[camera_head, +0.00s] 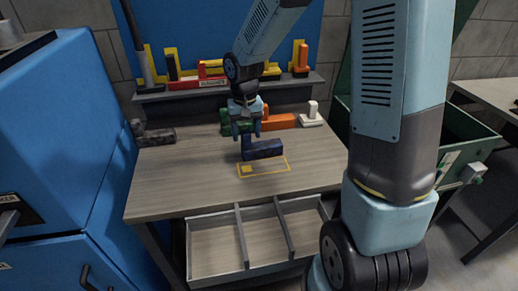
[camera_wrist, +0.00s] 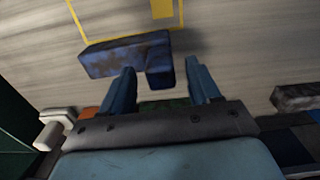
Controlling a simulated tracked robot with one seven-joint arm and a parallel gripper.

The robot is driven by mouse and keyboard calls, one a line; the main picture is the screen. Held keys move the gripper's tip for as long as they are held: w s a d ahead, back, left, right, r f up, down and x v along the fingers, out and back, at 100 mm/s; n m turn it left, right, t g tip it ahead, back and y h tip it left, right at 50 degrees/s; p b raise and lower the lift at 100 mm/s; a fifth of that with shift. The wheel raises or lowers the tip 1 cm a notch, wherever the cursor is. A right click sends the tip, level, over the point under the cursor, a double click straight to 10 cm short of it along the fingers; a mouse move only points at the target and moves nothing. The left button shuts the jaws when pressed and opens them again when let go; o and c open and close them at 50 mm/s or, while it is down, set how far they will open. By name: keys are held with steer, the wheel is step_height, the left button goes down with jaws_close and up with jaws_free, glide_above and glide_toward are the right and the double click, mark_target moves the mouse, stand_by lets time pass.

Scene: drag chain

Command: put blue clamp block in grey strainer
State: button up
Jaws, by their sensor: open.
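The blue clamp block (camera_head: 264,150) lies on the wooden bench just behind a yellow outlined rectangle. It is L-shaped, with a short raised end at its left in the head view. My gripper (camera_head: 247,133) is open and points down over that raised end. In the wrist view the worn blue block (camera_wrist: 112,58) lies ahead of my open gripper (camera_wrist: 162,76), with its short end in line with the gap between the fingers. I cannot tell contact. A dark grey piece (camera_head: 155,136) lies at the bench's back left; I cannot tell whether it is the grey strainer.
Green (camera_head: 226,128) and orange (camera_head: 280,121) pieces and a white piece (camera_head: 312,117) stand along the bench's back, close behind my gripper. A shelf (camera_head: 180,92) holds more parts. An open drawer (camera_head: 215,250) with three empty compartments juts out below. The bench front is clear.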

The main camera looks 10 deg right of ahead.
steer(key=shift+a+f, duration=0.1)
steer(key=shift+f, duration=1.35)
jaws_close()
